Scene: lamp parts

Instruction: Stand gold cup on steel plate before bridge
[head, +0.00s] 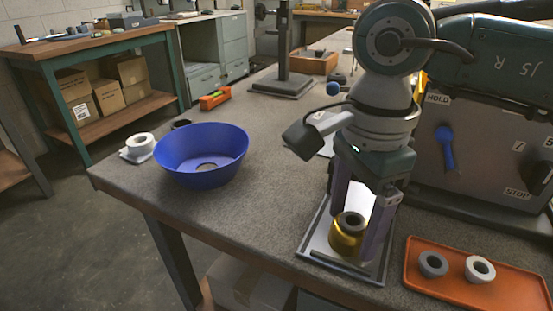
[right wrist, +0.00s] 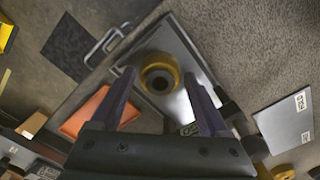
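The gold cup (head: 346,238) stands upright on the steel plate (head: 316,247), a framed shiny tray at the table's front edge. In the right wrist view the gold cup (right wrist: 160,66) shows from above, with its dark round opening, on the bright plate (right wrist: 181,45). My right gripper (head: 356,236) comes down from above with its fingers on either side of the cup. In the right wrist view its fingers (right wrist: 160,84) are wide apart with gaps to the cup. My left gripper is not in view. I cannot tell which thing is the bridge.
An orange tray (head: 453,294) with a grey ring (head: 433,264) and a white ring (head: 480,268) lies right of the plate. A blue bowl (head: 201,156) stands at left, beside a white roll (head: 140,143). A labelled panel box (head: 480,150) stands behind. The tabletop between bowl and plate is clear.

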